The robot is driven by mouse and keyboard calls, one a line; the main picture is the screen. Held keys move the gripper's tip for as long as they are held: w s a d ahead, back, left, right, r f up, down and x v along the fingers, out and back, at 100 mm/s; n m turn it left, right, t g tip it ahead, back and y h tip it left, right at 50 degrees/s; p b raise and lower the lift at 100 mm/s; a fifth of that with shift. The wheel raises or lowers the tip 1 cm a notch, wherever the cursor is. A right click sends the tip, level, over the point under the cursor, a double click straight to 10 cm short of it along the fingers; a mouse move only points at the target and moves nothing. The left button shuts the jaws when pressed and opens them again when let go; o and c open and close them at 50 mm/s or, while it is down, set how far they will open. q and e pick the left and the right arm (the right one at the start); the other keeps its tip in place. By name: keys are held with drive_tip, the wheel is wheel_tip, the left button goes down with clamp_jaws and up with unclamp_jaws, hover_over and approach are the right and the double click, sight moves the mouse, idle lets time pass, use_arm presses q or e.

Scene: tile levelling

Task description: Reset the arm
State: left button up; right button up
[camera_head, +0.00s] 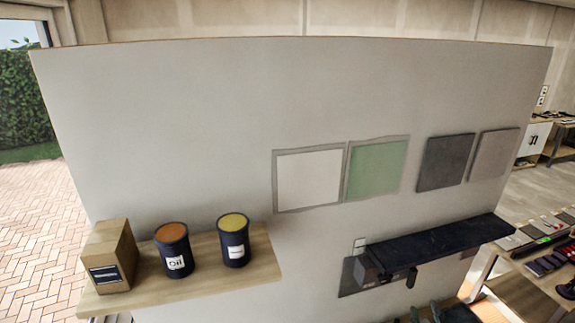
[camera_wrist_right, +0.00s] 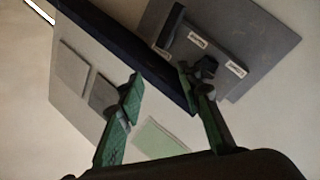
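My right gripper (camera_head: 425,309) shows at the bottom edge of the head view, below the dark shelf, with only its finger ends visible. In the right wrist view the right gripper (camera_wrist_right: 158,88) has its two green-padded fingers spread wide, with nothing between them. My left gripper is in neither view. A white tile (camera_head: 309,180), a green tile (camera_head: 376,169), a dark grey tile (camera_head: 445,162) and a light grey tile (camera_head: 493,155) are on the upright pale panel (camera_head: 200,110). The green tile (camera_wrist_right: 160,140) also shows in the wrist view.
The dark shelf (camera_head: 440,242) juts from the panel above the right gripper. A grey board with labels (camera_wrist_right: 245,35) shows beside it in the wrist view. A wooden shelf (camera_head: 215,277) at left holds a box (camera_head: 108,258) and two cans (camera_head: 174,253). Tables with tools stand at far right.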

drive_tip(key=s+d+f+m+g+h, duration=0.1)
drive_tip(key=s+d+f+m+g, duration=0.25)
drive_tip(key=f, duration=0.45)
drive_tip(key=s+d+f+m+g+h, duration=0.2)
drive_tip(key=s+d+f+m+g, duration=0.15)
drive_tip(key=f, duration=0.45)
drive_tip(key=s+a+f+g+y, duration=0.2)
drive_tip(key=s+a+f+g, duration=0.2)
drive_tip(key=s+f, duration=0.45)
drive_tip(key=s+a+f+g+y, duration=0.2)
drive_tip(key=s+a+f+g, duration=0.4)
drive_tip(key=s, duration=0.4)
wheel_tip(320, 180, down, 39)
drive_tip(key=y+b, duration=0.1)
drive_tip(key=b, duration=0.9)
drive_tip(key=s+f+b, duration=0.3)
drive_tip(key=s+f, duration=0.3)
drive_tip(key=f, duration=0.3)
drive_tip(key=s+f+g+b, duration=0.1)
drive_tip(key=s+f+b, duration=0.2)
drive_tip(key=s+f, duration=0.4)
drive_tip(key=s+f+n+b, duration=0.1)
drive_tip(key=s+f+b, duration=0.3)
drive_tip(key=f, duration=0.9)
drive_tip(key=s, duration=0.3)
drive_tip(key=shift+f+g, duration=0.2)
drive_tip(key=shift+g, duration=0.1)
drive_tip(key=shift+a, duration=0.1)
